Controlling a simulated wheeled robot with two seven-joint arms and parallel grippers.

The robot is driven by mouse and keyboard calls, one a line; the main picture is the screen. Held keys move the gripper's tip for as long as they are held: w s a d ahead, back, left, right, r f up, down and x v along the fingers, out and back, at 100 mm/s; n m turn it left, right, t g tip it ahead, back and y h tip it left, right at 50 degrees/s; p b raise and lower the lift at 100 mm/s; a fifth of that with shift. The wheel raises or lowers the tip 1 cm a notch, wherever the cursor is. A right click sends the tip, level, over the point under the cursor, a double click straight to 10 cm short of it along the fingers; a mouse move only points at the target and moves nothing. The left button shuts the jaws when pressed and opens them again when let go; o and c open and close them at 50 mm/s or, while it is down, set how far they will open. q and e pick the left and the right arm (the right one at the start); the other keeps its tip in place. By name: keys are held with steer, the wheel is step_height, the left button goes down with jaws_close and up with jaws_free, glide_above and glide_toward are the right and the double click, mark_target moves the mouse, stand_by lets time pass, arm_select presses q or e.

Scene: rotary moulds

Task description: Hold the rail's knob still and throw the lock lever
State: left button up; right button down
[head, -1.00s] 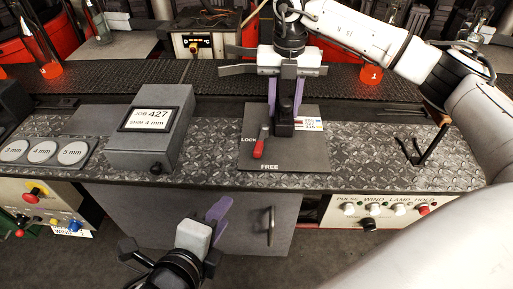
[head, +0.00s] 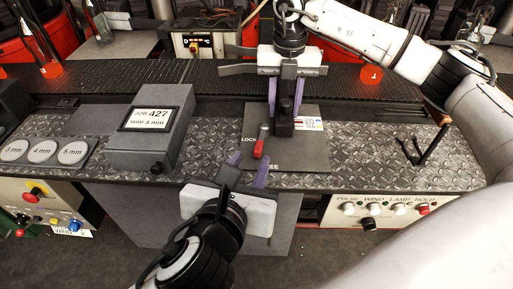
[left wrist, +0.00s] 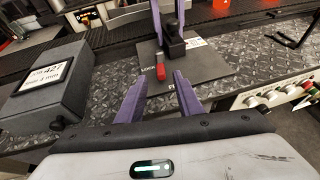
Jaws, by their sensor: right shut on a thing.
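The lock lever (head: 260,148) has a red handle and stands on a dark plate (head: 300,155) marked LOCK and FREE. The lever also shows in the left wrist view (left wrist: 160,72), ahead of and between the purple fingers. Behind it is a black block with the knob (head: 285,122). My right gripper (head: 286,108) comes down from above and is shut on the knob, which its fingers partly hide. My left gripper (head: 248,172) is open and empty, just in front of the plate's near edge and short of the lever. It also shows in the left wrist view (left wrist: 158,100).
A grey box with a JOB 427 card (head: 152,130) stands left of the plate. Round 3, 4 and 5 mm discs (head: 42,151) lie further left. A black bracket (head: 425,145) stands at the right. A button panel (head: 385,212) is on the bench front.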

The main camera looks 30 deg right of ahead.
mark_target(258, 147)
arm_select(q)
steer(key=x, duration=0.6)
steer(key=shift+w+d+f, duration=0.15)
steer(key=shift+w+d, duration=0.1)
steer(key=shift+d, duration=0.05)
jaws_close()
